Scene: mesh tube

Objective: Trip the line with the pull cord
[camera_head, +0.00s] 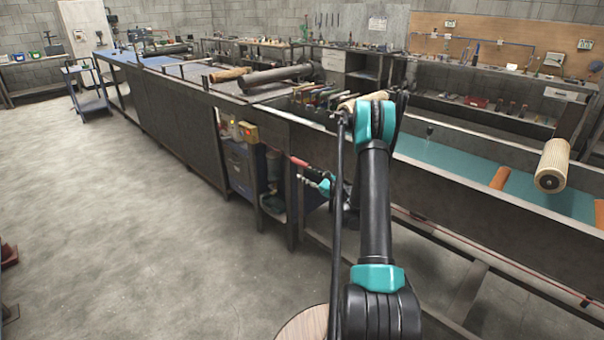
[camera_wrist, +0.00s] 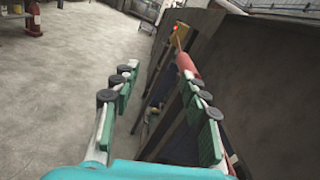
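A red handle-like piece (camera_wrist: 184,62), seemingly part of the pull cord, hangs along the side of the long machine. In the head view the red piece (camera_head: 299,162) is just beyond my gripper (camera_head: 312,176). In the wrist view my gripper (camera_wrist: 160,78) is open, with its fingers well apart. The red piece lies close to the tip of the right finger, partly behind it; I cannot tell whether they touch. Beyond it is a yellow switch box (camera_wrist: 180,34) with a red light. The yellow box (camera_head: 247,131) also shows in the head view.
The dark machine side (camera_head: 180,130) runs close along my gripper. A blue cabinet (camera_head: 243,166) and frame legs stand under it. A trough with a teal bed (camera_head: 450,160) and a hanging tan roller (camera_head: 552,165) are at right. The grey floor (camera_head: 120,220) at left is open.

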